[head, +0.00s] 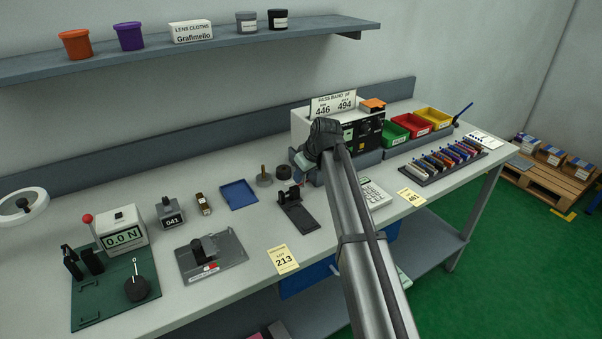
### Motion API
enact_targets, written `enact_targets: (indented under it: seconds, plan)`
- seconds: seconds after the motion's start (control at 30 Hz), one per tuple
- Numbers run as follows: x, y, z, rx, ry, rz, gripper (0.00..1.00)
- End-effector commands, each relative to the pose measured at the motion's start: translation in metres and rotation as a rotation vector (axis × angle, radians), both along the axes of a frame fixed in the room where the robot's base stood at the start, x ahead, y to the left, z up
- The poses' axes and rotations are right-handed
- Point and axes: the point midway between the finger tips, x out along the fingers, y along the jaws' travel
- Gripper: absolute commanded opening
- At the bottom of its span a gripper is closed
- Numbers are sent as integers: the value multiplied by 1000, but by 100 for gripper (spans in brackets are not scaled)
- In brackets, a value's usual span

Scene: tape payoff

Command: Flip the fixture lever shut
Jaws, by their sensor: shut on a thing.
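My gripper (301,172) is at the end of my arm, low over the bench in front of the white box. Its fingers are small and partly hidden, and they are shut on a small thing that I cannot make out. A dark fixture (302,216) with an upright black part lies just below and in front of it. A grey plate (228,250) with a black block lies between. I cannot tell which fixture has the task's lever.
Behind my gripper stands the white box (299,128) with a dark front. Green, red and yellow bins (396,134) and a rack of coloured items (442,165) are to the right. A calculator (375,194) lies beside my arm. A blue tray (238,194) lies left of my gripper.

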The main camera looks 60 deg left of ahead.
Motion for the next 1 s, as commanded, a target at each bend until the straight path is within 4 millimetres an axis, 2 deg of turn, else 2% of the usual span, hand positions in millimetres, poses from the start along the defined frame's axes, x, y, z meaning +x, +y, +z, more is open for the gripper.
enact_targets:
  seconds: [0.03, 0.5, 1.0]
  plan:
    - [-1, -10, -2, 39, 0, -3, 0]
    - [0, -23, -6, 366, -1, 0, 0]
    - [0, -24, -8, 458, 0, 1, 0]
